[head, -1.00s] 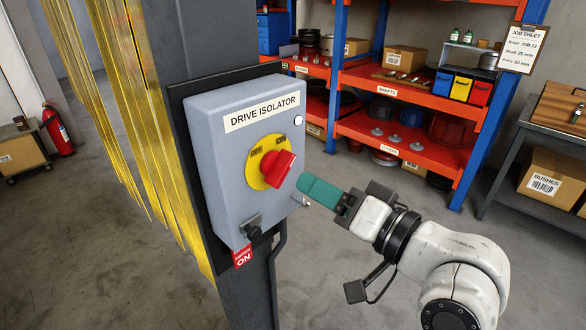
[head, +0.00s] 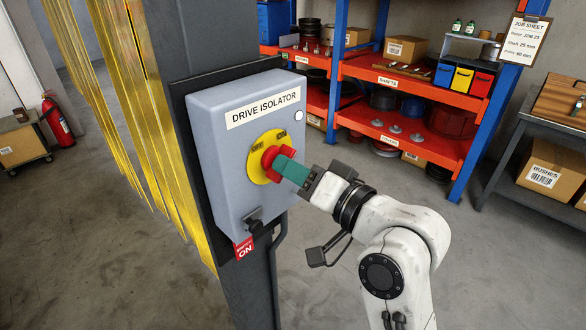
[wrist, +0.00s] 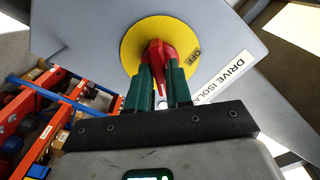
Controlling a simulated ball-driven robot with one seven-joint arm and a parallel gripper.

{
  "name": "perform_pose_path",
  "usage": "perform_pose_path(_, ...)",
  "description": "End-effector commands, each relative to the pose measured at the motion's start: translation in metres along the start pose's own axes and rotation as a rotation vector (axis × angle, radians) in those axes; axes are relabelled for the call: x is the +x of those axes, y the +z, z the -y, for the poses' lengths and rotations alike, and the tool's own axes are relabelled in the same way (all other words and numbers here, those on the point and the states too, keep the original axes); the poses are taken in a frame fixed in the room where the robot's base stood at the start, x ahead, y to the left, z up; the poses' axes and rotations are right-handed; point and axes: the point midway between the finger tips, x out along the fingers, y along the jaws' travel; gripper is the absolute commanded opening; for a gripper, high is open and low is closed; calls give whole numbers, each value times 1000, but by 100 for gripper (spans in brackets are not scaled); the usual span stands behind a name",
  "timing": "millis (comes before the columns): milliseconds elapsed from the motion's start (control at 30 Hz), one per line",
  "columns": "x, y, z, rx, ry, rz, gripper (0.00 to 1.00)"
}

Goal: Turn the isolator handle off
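The grey drive isolator box (head: 228,165) is mounted on a dark post. Its red handle (head: 270,156) sits on a yellow disc (head: 256,172) marked OFF at upper left and ON at upper right. My gripper (head: 281,164) is at the handle, its green fingers hiding part of it in the head view. In the wrist view the red handle (wrist: 160,56) stands between the two green fingertips (wrist: 161,75), one on each side. Whether they press on it cannot be told. The OFF mark shows right of the handle there; ON is hidden.
Yellow strip curtains (head: 150,120) hang left of the post. Orange shelving (head: 400,140) and a bench stand behind at right. The floor between is clear.

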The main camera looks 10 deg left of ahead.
Motion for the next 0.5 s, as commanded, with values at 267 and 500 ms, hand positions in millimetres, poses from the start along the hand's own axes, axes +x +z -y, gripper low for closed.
perform_pose_path(267, 0, 0, 0, 0, 0, 0, 0)
perform_pose_path(500, 0, 0, -1, -6, 1, 0, 0)
